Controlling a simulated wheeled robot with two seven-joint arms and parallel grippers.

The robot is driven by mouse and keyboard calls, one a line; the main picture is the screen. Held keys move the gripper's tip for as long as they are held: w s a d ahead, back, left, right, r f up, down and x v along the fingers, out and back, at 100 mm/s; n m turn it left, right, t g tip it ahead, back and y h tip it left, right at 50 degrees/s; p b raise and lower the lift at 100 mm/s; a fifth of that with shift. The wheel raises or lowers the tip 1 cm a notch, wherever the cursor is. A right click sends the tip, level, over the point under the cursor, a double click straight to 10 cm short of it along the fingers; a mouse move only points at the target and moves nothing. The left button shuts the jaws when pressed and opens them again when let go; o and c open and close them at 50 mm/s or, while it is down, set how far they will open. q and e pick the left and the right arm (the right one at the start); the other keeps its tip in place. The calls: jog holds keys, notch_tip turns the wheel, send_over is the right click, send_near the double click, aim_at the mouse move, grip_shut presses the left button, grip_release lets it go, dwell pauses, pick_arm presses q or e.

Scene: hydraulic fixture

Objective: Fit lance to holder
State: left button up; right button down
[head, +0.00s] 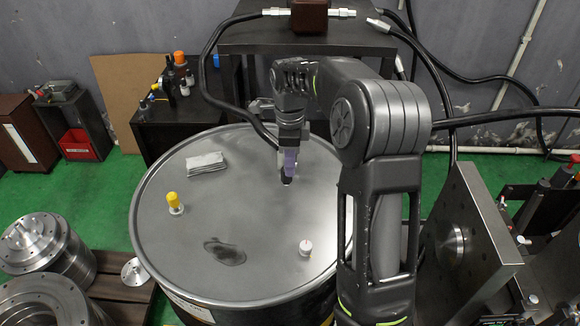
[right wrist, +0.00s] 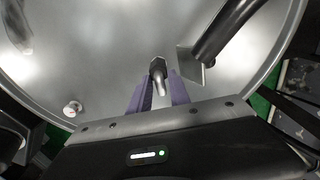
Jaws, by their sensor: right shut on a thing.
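My right gripper (head: 289,170) points down above the grey drum lid (head: 245,205), right of its middle. Its purple fingers are shut on a slim piece with a silver tip, probably the lance (right wrist: 157,72), which sticks out between them in the right wrist view. A black hose (head: 207,75) loops down from the back table towards this gripper. A brown block (head: 309,16) with silver fittings on both sides stands on the back table; I cannot tell whether it is the holder. A loose-looking silver hose end (head: 378,24) lies to its right. My left gripper is out of view.
A steel plate fixture (head: 470,235) stands at the right. Machined cylinders (head: 48,250) stand at the left. The lid's left side has free room.

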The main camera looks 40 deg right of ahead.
jog(key=shift+r, duration=0.15)
jog(key=shift+r+p, duration=3.15)
jog(key=shift+r, duration=3)
jog(key=c, duration=1.8)
grip_release()
grip_shut()
